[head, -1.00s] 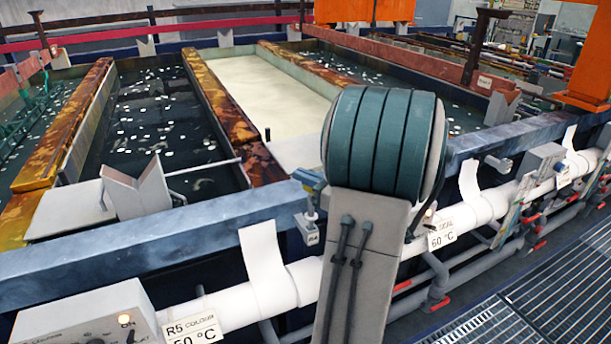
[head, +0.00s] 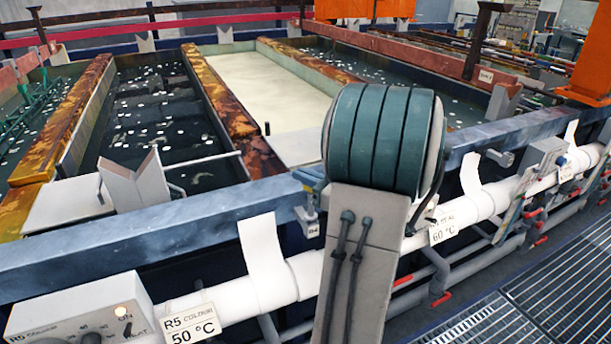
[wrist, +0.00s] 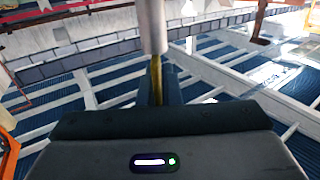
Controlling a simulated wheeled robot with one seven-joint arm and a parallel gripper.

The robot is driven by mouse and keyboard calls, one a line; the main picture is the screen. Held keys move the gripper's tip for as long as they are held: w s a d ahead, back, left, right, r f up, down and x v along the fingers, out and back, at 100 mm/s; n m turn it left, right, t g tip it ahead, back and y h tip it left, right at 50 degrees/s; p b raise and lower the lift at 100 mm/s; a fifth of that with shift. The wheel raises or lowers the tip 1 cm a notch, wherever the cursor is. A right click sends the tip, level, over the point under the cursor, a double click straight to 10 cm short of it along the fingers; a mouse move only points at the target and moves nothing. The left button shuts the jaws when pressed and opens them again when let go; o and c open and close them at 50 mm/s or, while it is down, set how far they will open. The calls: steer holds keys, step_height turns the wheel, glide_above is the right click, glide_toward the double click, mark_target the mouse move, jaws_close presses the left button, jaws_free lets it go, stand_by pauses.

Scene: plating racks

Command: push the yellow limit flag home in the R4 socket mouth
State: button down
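In the wrist view, my gripper (wrist: 160,90) has its dark fingers close together around a narrow yellow-brass piece (wrist: 155,72), which looks like the yellow limit flag seen edge-on. A grey cylinder (wrist: 152,25) sits at the far end of this piece.
A blue tank rim (head: 150,232) runs across the front, with a white pipe (head: 235,300) below it. A control box (head: 85,318) stands at lower left beside the R5 label (head: 192,325). Floor grating (head: 490,315) lies clear at lower right.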

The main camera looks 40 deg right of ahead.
steer(key=shift+f+b, duration=0.3)
steer(key=shift+f, duration=0.2)
steer(key=c, duration=1.5)
jaws_free()
steer(key=shift+c, duration=0.2)
steer(key=shift+s, duration=0.1)
steer(key=b+v, duration=0.2)
steer(key=v, duration=1.1)
steer(key=shift+s+d, duration=0.2)
steer(key=shift+s, duration=0.1)
